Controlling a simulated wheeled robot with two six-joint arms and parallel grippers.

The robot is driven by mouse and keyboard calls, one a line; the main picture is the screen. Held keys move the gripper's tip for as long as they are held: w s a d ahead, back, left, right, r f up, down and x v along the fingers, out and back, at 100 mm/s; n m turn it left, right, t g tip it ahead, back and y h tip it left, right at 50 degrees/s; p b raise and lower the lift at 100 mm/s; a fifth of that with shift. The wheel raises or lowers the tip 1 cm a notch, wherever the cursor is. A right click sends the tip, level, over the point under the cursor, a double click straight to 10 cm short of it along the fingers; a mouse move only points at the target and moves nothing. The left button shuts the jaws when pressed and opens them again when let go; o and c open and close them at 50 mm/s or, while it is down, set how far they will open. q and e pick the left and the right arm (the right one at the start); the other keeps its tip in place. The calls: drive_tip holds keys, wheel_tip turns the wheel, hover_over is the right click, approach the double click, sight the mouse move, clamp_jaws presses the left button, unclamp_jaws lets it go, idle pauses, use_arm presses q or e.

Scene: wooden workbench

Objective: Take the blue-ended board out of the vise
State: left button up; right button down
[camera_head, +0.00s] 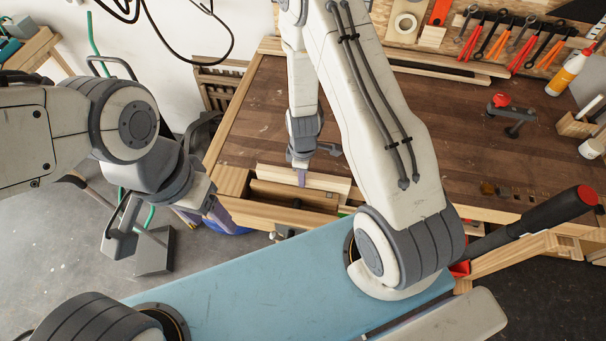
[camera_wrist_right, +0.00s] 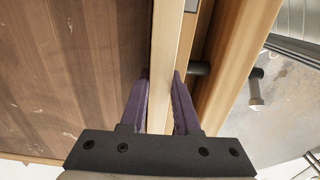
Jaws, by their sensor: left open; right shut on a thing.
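The pale wooden board (camera_head: 325,182) stands on edge at the wooden vise (camera_head: 300,217) on the bench's front left corner. In the right wrist view the board (camera_wrist_right: 165,50) runs between my purple fingers. I cannot see a blue end on it. My right gripper (camera_head: 302,178) reaches down from above and is shut on the board (camera_wrist_right: 160,100). Whether the vise jaws press on the board is not clear. The vise's outer jaw (camera_wrist_right: 240,60) and a dark rod (camera_wrist_right: 199,69) show beside it. My left gripper (camera_head: 205,213) is open, left of the bench corner, apart from the board.
The wooden bench top (camera_head: 420,140) is mostly clear. A red-knobbed clamp (camera_head: 512,115) and a glue bottle (camera_head: 570,73) stand at its right. Several pliers (camera_head: 500,38) hang at the back. A dark-handled tool (camera_head: 540,218) lies near the right front edge.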

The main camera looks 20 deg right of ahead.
drive_tip(key=c, duration=0.6)
unclamp_jaws()
drive_tip(key=shift+d, duration=0.15)
drive_tip(key=shift+o, duration=0.2)
wheel_tip(320, 180, up, 10)
drive_tip(key=p, duration=1)
drive_tip(key=shift+s+r, duration=0.1)
drive_tip(key=shift+r, duration=0.15)
